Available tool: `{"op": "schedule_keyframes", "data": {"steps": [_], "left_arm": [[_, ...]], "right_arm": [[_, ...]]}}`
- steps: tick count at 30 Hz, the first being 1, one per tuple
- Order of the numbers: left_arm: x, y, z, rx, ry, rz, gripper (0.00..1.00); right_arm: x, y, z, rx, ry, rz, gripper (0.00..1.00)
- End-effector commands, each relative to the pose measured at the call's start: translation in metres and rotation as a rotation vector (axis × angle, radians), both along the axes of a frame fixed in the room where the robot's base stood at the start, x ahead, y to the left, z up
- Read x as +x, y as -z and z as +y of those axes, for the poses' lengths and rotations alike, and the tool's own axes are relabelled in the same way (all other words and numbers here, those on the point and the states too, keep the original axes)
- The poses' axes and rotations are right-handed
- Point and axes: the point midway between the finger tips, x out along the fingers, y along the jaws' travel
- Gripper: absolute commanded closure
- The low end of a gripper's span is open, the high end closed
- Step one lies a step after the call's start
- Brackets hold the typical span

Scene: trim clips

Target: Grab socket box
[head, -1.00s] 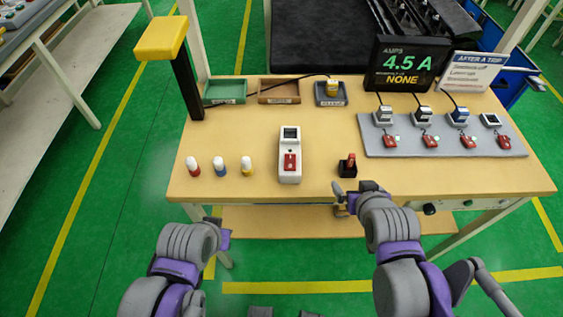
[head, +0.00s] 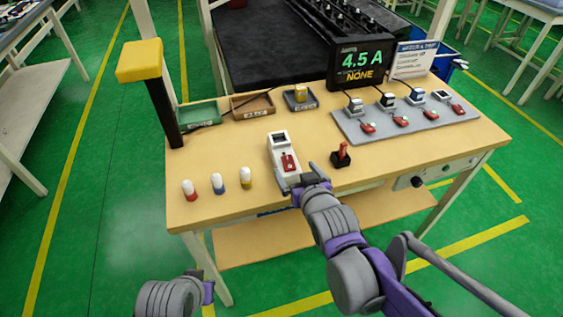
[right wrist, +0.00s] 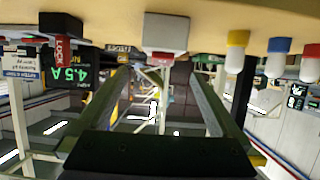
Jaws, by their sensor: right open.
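A white box with a small dark display and a red switch, likely the socket box (head: 281,147), lies near the front middle of the wooden table. It also shows upside down in the right wrist view (right wrist: 166,33). My right gripper (head: 304,181) is at the table's front edge, just by the box's near end. Its two fingers (right wrist: 148,75) are spread apart with nothing between them, and the box appears beyond their tips. My left gripper (head: 208,290) is low at the left, in front of the table; its fingers are not clear.
A black block with a red handle (head: 341,154) stands close right of the box. Trays (head: 253,105) and an amps display (head: 362,64) are behind. A grey board (head: 405,119) carries several clip units. A yellow-topped post (head: 139,60) stands left.

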Motion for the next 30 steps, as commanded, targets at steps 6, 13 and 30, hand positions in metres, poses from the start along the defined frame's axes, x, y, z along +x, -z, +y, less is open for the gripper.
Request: {"op": "schedule_keyframes", "data": {"steps": [6, 13, 30], "left_arm": [[0.000, 0.005, 0.000, 0.000, 0.000, 0.002, 1.00], [-0.001, 0.007, 0.000, 0.000, 0.000, 0.002, 1.00], [-0.001, 0.012, 0.000, 0.000, 0.000, 0.004, 1.00]], "right_arm": [[0.029, 0.013, 0.008, 0.000, 0.000, 0.001, 0.00], [0.045, 0.020, 0.013, -0.001, 0.001, 0.001, 0.00], [0.089, 0.040, 0.031, -0.001, 0.001, 0.002, 0.00]]}}
